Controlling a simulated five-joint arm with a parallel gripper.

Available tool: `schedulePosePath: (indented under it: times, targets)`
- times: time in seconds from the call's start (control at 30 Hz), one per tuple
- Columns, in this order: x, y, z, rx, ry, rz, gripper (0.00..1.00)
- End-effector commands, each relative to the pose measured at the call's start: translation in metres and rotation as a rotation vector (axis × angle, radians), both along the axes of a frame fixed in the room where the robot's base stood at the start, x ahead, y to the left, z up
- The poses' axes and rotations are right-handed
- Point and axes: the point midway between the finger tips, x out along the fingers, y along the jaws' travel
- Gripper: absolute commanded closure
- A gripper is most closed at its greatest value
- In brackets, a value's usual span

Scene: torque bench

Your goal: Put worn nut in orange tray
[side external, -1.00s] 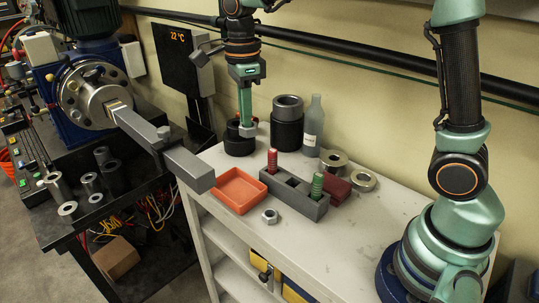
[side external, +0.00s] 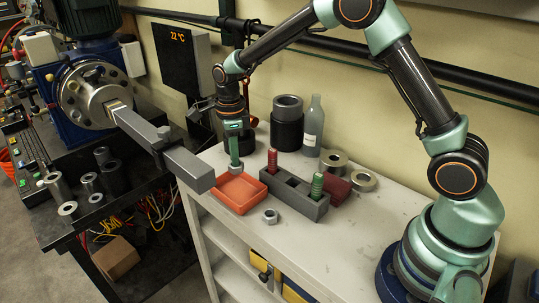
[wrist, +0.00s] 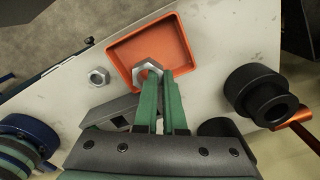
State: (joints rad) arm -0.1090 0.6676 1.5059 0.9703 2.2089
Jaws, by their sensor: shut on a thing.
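My gripper (side external: 236,158) points down and is shut on a grey hex nut (side external: 236,168). In the wrist view the nut (wrist: 148,70) sits between the fingertips and overlaps the near edge of the orange tray (wrist: 123,48). In the side external view it is at the back edge of the orange tray (side external: 240,208), and the gap below it is hard to judge. The tray looks empty. A second hex nut (side external: 270,216) lies on the bench in front of the tray. The frames do not clearly show which nut is worn.
A grey block (side external: 292,192) with a red bolt (side external: 272,160) and a green bolt (side external: 316,186) stands right of the tray. Black cylinders, a bottle (side external: 313,125) and metal rings stand behind. A grey bar (side external: 170,150) projects near the tray's left side.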

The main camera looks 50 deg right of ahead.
Motion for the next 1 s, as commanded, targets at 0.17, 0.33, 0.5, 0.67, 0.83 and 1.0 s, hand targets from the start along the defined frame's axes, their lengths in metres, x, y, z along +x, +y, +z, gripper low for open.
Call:
schedulePosePath:
  times: [0.17, 0.33, 0.5, 0.67, 0.83, 1.0]
  targets:
    - [0.000, 0.000, -0.028, 0.000, 0.000, 0.000, 1.00]
    - [0.000, 0.000, -0.039, 0.000, 0.000, 0.000, 1.00]
    - [0.000, 0.000, -0.064, 0.000, 0.001, 0.000, 1.00]
    - [0.000, 0.000, -0.076, -0.001, -0.001, 0.000, 1.00]
    - [0.000, 0.000, -0.076, 0.000, -0.002, 0.000, 1.00]
    - [0.000, 0.000, -0.078, 0.000, -0.001, 0.000, 1.00]
